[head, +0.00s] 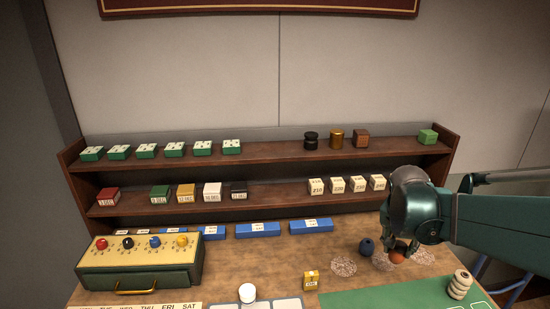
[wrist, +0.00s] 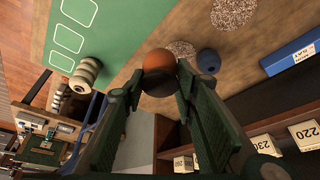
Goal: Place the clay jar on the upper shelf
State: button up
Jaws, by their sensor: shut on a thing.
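The clay jar, an orange-brown rounded thing with a darker lower part (wrist: 158,62), is between the fingertips of my gripper (wrist: 161,78) in the wrist view. In the head view my gripper (head: 400,249) points down at the right side of the counter, with the orange jar (head: 398,258) showing partly below it. I cannot tell whether the jar touches the counter.
The lower shelf (head: 275,194) holds price-marked blocks. A dark blue jar (head: 367,247) and a stack of pale rings (head: 460,283) flank my gripper.

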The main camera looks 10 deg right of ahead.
notch_tip(320, 180, up, 42)
jog(key=w+p, duration=0.2)
jog(key=w, duration=0.1)
jog(key=shift+d, duration=0.3)
jog(key=shift+n, duration=0.3)
jog(key=w+p, duration=0.2)
jog(key=w, duration=0.1)
jog(key=w+d+r+p, duration=0.1)
jog(key=w+p, duration=0.2)
jog(key=w, duration=0.1)
jog(key=w+d+p, duration=0.1)
jog(key=w+p, duration=0.1)
jog(key=w, duration=0.2)
jog(key=shift+r+p, duration=0.2)
jog(key=shift+p, duration=0.2)
jog(key=w+d+f+p, duration=0.2)
jog(key=w+f+p, duration=0.1)
jog(key=w+p, duration=1.1)
jog(key=shift+n, duration=0.3)
jog(key=f+b, duration=0.1)
jog(key=w+f+b, duration=0.1)
jog(key=f, duration=0.2)
jog(key=shift+w+d+f+b, duration=0.15)
jog(key=shift+w+b, duration=0.2)
jog(key=shift+b, duration=0.05)
jog(key=shift+f, duration=2.95)
